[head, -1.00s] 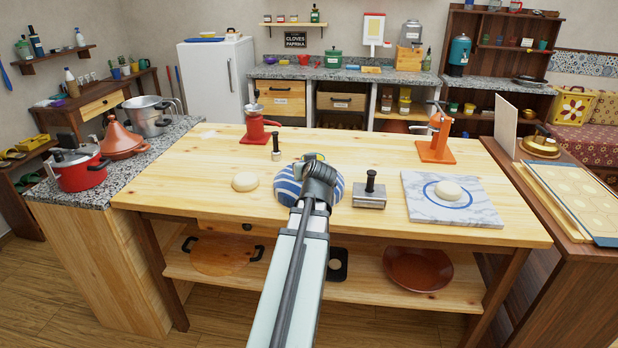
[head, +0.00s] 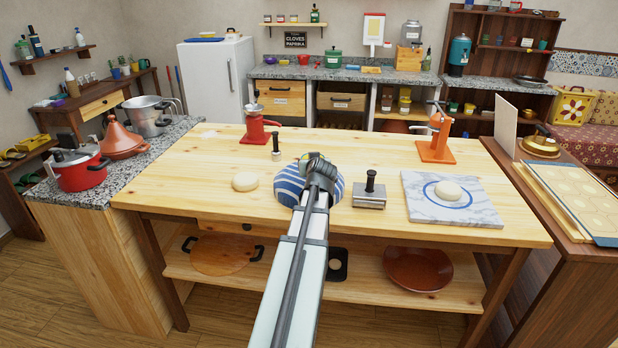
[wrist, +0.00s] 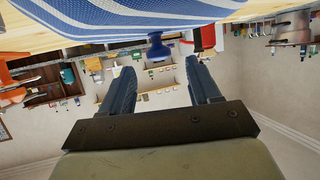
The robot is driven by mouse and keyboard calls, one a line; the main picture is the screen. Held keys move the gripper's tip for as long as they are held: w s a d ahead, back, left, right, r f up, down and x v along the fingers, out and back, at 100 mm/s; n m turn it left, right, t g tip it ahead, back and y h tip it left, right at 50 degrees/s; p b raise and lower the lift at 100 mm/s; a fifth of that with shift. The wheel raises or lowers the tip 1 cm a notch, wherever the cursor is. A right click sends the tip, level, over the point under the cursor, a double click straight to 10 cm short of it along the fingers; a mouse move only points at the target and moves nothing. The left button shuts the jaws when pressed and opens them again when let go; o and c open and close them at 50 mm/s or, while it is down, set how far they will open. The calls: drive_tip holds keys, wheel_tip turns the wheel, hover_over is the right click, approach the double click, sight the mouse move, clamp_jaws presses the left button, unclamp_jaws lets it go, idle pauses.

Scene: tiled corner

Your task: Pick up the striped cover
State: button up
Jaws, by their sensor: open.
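The striped cover (head: 287,188), blue and white and domed, sits on the wooden table near its middle. My arm and gripper (head: 317,165) hide much of it in the head view. In the wrist view, the cover (wrist: 130,20) fills the top of the inverted picture, with its blue knob (wrist: 157,47) showing. My gripper (wrist: 160,78) is open and empty. Its two fingers point toward the knob, one on each side of it in the picture. The knob looks slightly beyond the fingertips; I see no contact.
A pale dough round (head: 245,182) lies left of the cover. A metal block with a black handle (head: 369,192) stands close on the right. A small black-handled tool (head: 276,148) stands behind left. A marble board (head: 470,208) with another round is farther right.

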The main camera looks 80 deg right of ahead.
drive_tip(key=shift+x, duration=2.55)
drive_tip(key=shift+a+f, duration=0.1)
drive_tip(key=shift+c, duration=0.3)
clamp_jaws()
